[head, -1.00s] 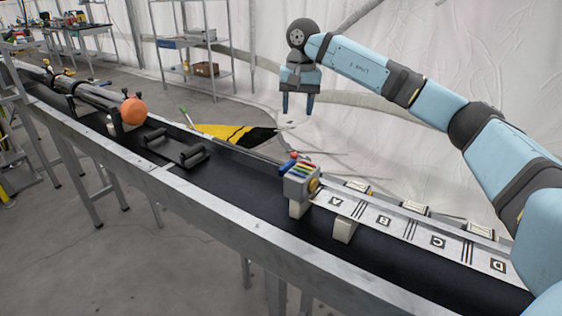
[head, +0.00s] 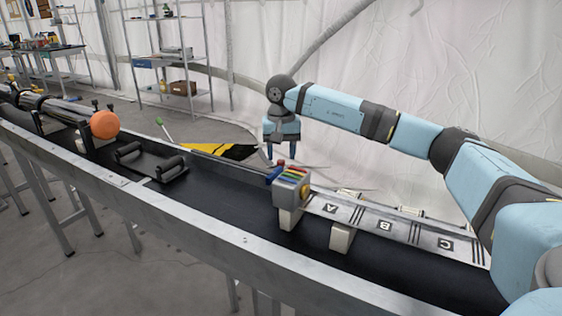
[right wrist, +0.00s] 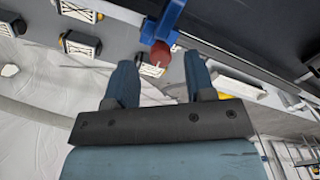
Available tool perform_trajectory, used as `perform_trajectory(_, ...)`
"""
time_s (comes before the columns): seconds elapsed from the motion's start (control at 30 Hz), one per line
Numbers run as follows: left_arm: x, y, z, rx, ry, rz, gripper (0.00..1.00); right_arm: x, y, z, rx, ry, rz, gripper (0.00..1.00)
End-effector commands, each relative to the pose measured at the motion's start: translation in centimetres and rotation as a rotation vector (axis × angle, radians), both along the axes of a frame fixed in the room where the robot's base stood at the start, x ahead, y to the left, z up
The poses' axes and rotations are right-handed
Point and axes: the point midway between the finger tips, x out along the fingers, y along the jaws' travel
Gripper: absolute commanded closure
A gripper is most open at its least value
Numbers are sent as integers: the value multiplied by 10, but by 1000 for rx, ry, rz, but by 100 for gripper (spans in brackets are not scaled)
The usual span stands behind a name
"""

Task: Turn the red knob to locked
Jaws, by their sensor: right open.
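The red knob (head: 281,163) is small and sits at the back of a grey box (head: 290,190) with coloured stripes on top, next to a blue part (head: 274,174). My right gripper (head: 283,151) is open, pointing down just above and behind the knob. In the right wrist view the red knob (right wrist: 160,54) shows between and a little beyond the two fingertips, below the blue part (right wrist: 166,20). The fingers appear apart from the knob. No lock marking is readable. My left gripper is not in view.
The box stands at the end of a raised pale rail (head: 370,222) marked A, B and C, over a black conveyor (head: 225,195) with metal side rails. An orange ball (head: 105,125) on a tube assembly and a black roller bracket (head: 150,160) are at the left.

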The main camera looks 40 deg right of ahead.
Motion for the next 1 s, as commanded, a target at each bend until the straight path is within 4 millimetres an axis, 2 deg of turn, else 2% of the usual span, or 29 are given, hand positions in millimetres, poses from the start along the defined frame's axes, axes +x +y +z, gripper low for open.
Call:
perform_trajectory(0.13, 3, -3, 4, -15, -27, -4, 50, 0, 0, -15, -1, 2, 0, 50)
perform_trajectory(0.47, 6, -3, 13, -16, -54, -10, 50, 0, 0, -19, 0, 0, 0, 50)
perform_trajectory(0.5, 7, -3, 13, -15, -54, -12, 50, 0, 0, -19, 0, 0, 0, 53)
perform_trajectory(0.7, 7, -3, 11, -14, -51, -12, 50, 0, 0, -19, 0, 0, 0, 99)
perform_trajectory(0.87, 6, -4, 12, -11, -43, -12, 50, 0, 0, -17, -1, 1, -22, 100)
perform_trajectory(1.0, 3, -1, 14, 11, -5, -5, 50, 0, 0, -14, -1, 2, -137, 100)
